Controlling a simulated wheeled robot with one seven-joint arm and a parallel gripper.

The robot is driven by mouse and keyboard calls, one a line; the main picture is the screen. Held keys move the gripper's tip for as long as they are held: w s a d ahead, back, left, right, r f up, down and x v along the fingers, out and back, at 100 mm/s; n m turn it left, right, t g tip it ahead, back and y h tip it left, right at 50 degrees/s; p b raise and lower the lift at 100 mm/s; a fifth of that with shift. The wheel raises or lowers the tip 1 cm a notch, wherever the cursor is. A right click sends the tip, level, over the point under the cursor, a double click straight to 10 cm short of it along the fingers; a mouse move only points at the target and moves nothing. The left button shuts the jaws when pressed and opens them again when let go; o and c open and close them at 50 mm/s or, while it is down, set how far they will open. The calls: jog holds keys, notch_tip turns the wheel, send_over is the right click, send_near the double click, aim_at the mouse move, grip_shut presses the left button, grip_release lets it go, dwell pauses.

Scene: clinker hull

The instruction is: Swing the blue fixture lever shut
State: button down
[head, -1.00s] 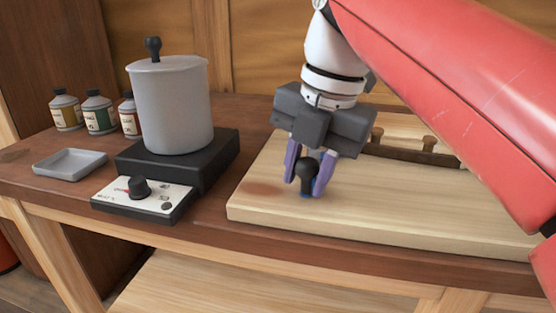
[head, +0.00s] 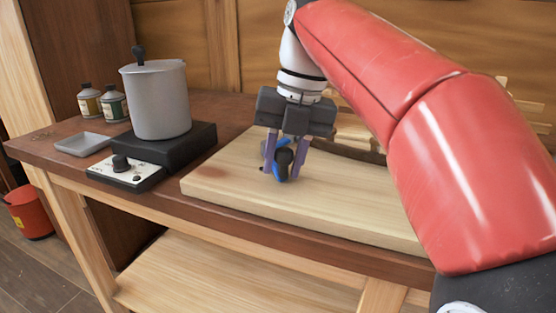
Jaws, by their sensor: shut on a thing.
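The blue fixture lever (head: 282,174) stands on the pale wooden board (head: 225,198), with a dark rounded knob (head: 285,157) at its near end. My gripper (head: 285,160) points down over the board, its two purple fingers on either side of the lever's knob, shut on it. Some blue of the lever shows behind and beside the knob. The fingers and knob hide much of the lever and its pivot, so its exact angle is hard to tell.
A grey lidded pot (head: 158,100) stands on a black hotplate (head: 190,147) to the left. My red arm covers the right side. The board's left part is clear.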

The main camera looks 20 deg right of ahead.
jog(key=shift+d, duration=0.2)
jog(key=c, duration=1.2)
grip_release()
jog(key=shift+o, duration=0.6)
jog(key=shift+a, duration=0.1)
